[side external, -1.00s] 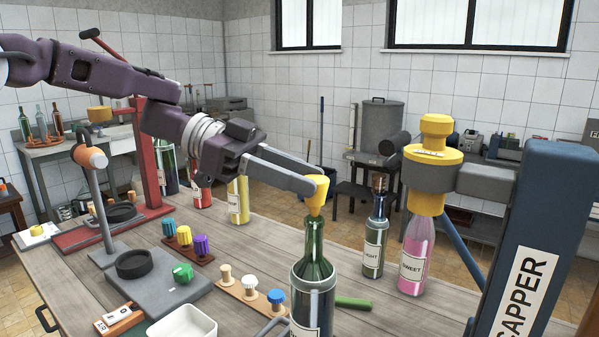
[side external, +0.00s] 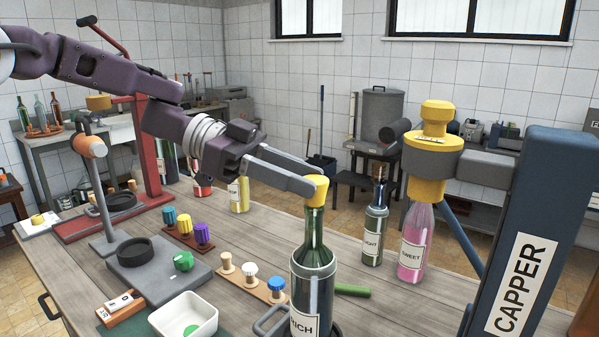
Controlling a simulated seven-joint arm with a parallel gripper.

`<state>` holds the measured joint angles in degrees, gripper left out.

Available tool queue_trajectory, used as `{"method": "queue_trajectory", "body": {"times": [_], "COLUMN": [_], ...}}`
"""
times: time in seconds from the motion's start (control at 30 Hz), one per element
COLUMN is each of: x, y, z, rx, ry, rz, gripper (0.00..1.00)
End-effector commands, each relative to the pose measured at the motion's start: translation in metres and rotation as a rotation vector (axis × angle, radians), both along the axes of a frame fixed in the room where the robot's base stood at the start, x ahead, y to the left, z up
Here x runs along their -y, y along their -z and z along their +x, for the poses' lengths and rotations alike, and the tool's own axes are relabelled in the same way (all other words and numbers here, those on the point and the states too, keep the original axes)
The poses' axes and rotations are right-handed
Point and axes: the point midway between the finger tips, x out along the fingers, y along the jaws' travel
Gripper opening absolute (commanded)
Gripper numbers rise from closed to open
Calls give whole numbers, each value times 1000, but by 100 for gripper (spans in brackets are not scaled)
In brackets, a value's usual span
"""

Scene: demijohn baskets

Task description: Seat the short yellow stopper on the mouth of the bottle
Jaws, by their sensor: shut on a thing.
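The short yellow stopper (side external: 317,192) sits on the mouth of the green glass bottle (side external: 313,262), whose label reads "RICH". Its wide head rests at the rim, and its narrow lower part is hidden inside the neck. The bottle stands upright at the front of the table. My gripper (side external: 310,185) comes in from the left, with its fingers shut on the stopper's head.
A blue capper (side external: 522,240) stands at the right, with a pink bottle (side external: 413,245) under its yellow head. A dark bottle (side external: 375,225) stands behind. Racks of coloured stoppers (side external: 250,285) and a white tray (side external: 185,318) lie left of the bottle.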

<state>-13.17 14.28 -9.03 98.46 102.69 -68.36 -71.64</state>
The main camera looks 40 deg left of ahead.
Motion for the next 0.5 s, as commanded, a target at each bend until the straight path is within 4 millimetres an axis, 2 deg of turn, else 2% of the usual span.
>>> {"method": "queue_trajectory", "body": {"times": [0.27,0.3,0.4,0.43,0.5], "x": [0,0,0,0,0], "y": [1,1,1,1,1], "z": [0,0,0,0,0], "rx": [0,0,0,0,0], "ry": [0,0,0,0,0], "rz": [0,0,0,0,0], "gripper": [0,36,56,59,59]}}
